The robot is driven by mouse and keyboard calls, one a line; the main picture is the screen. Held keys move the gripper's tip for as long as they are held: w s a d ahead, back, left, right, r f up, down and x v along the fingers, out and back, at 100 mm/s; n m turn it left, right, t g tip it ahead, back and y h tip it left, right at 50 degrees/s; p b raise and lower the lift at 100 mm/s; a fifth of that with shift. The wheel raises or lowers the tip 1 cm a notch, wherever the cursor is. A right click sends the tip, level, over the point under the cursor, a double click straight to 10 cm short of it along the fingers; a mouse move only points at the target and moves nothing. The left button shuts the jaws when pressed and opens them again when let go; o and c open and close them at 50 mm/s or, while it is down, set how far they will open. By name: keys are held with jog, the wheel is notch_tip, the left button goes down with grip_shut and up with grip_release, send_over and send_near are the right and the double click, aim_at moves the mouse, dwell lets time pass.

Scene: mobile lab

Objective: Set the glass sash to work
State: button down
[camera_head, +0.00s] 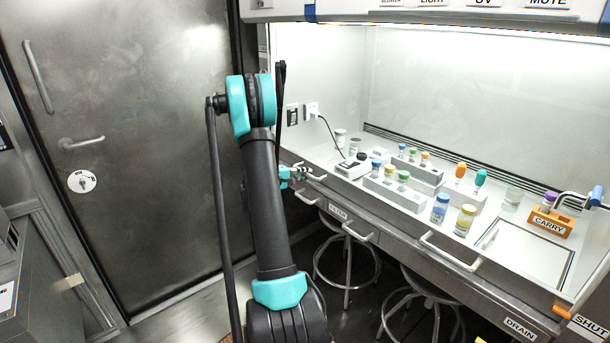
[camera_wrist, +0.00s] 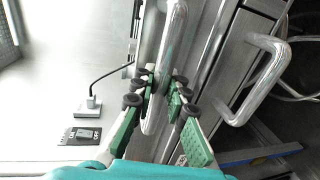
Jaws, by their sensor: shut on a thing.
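The glass sash appears to be down across the cabinet front. Its clear pane is hard to make out. Its pale bottom rail (camera_head: 385,215) runs along the bench's front edge, with an orange pointer (camera_head: 562,312) at its right end beside the SHUT label (camera_head: 590,325). The rail has a left bar handle (camera_head: 312,176) and a right bar handle (camera_head: 450,252). My gripper (camera_head: 295,177) is at the left handle. In the wrist view my gripper's green-padded fingers (camera_wrist: 163,103) lie on both sides of this metal handle (camera_wrist: 172,40), shut on it.
Inside the cabinet stand vial racks (camera_head: 395,190), loose vials (camera_head: 440,207) and an orange CARRY block (camera_head: 550,220). Drawers with handles (camera_head: 355,235) and stools (camera_head: 345,265) are below. A metal door (camera_head: 130,130) is at left.

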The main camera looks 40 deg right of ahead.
notch_tip(320, 180, up, 20)
dwell(0.4)
jog(key=c, duration=1.5)
grip_release()
jog(key=v, duration=1.2)
jog(key=s+a+f+t+y, duration=0.1)
jog(key=s+a+f+y, duration=0.4)
jog(key=s+a+f, duration=0.3)
jog(key=s+a+f+t+y, duration=0.1)
jog(key=s+a+f+y, duration=0.4)
jog(key=s+a+f, duration=0.4)
jog(key=s+a+f+m+t+y, duration=0.1)
jog(key=s+a+f+y, duration=0.4)
jog(key=s+a+f, duration=0.4)
jog(key=shift+s+a+y, duration=0.1)
jog(key=shift+s+a, duration=0.15)
jog(key=shift+a, duration=0.7)
jog(key=shift+s+a+y, duration=0.1)
jog(key=shift+s+a, duration=0.15)
jog(key=shift+a, duration=0.7)
jog(key=shift+s+a+y, duration=0.1)
jog(key=shift+s+a, duration=0.1)
jog(key=shift+a, duration=0.75)
